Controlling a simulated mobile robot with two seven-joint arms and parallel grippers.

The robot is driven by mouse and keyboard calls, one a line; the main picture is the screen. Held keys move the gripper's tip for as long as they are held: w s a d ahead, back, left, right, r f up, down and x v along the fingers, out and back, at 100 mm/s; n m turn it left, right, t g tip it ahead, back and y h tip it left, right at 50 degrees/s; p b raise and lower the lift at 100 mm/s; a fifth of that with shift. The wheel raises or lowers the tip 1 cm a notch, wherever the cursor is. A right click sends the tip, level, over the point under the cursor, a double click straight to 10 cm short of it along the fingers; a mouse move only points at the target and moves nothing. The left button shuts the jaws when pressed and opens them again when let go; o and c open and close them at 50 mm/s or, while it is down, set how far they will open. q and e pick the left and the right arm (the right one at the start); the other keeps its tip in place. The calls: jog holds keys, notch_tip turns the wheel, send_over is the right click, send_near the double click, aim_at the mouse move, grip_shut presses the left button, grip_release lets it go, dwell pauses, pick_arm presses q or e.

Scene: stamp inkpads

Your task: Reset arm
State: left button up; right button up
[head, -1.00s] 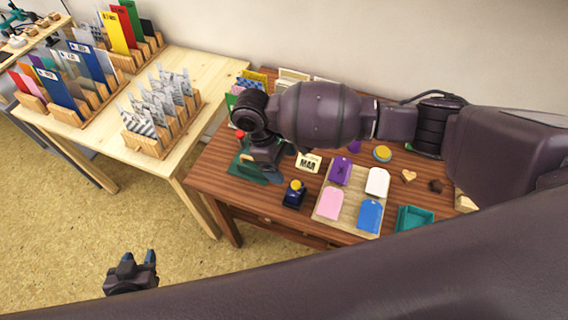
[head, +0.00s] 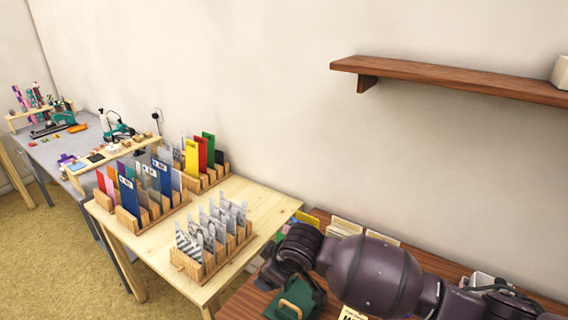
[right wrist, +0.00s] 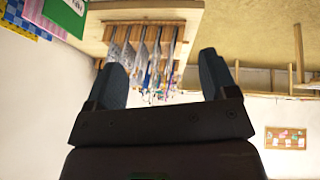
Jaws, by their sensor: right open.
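My right arm reaches across the brown table (head: 262,296) from the right in the head view; its wrist hides the gripper there. In the right wrist view my right gripper (right wrist: 162,84) is open, its two dark fingers wide apart with nothing held between them. Beyond the fingers is a wooden rack (right wrist: 128,48) of patterned cards. The same rack stands on the light wooden table in the head view (head: 206,268). A dark green case (head: 296,299) with a wooden handle sits on the brown table just under my wrist. My left gripper is outside both current views.
The light wooden table (head: 252,200) also bears racks of coloured cards (head: 150,200). A grey table (head: 76,142) with tools stands further left. A wooden shelf (head: 450,76) is on the wall above right. Open floor (head: 50,270) lies at lower left.

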notch_tip(320, 180, up, 5)
jog(key=w+d+m+t+y, duration=0.1)
jog(key=d+m+t+y, duration=0.1)
jog(key=t+y, duration=0.3)
jog(key=s+d+f+m+t+h, duration=0.2)
jog(key=d+t, duration=0.1)
jog(key=d, duration=0.3)
jog(key=s+d+f+m+t+h, duration=0.1)
jog(key=d+m+t, duration=0.1)
jog(key=d, duration=0.5)
jog(key=s+d+f+m+g+h, duration=0.1)
jog(key=s+d+f+h, duration=0.1)
jog(key=s+d+f, duration=0.3)
jog(key=s+d+f+m+h, duration=0.2)
jog(key=s+d+f, duration=0.3)
jog(key=s, duration=0.4)
jog(key=s+d+f+m+g+h, duration=0.1)
jog(key=s+d+f+m+h, duration=0.1)
jog(key=s+d+f, duration=0.3)
jog(key=shift+s+d+f+g+h, duration=0.15)
jog(key=shift+s+f, duration=0.1)
jog(key=shift+s, duration=0.25)
jog(key=shift+s+f+g+h, duration=0.15)
jog(key=shift+s+f, duration=0.05)
jog(key=shift+s, duration=0.25)
jog(key=shift+c, duration=0.3)
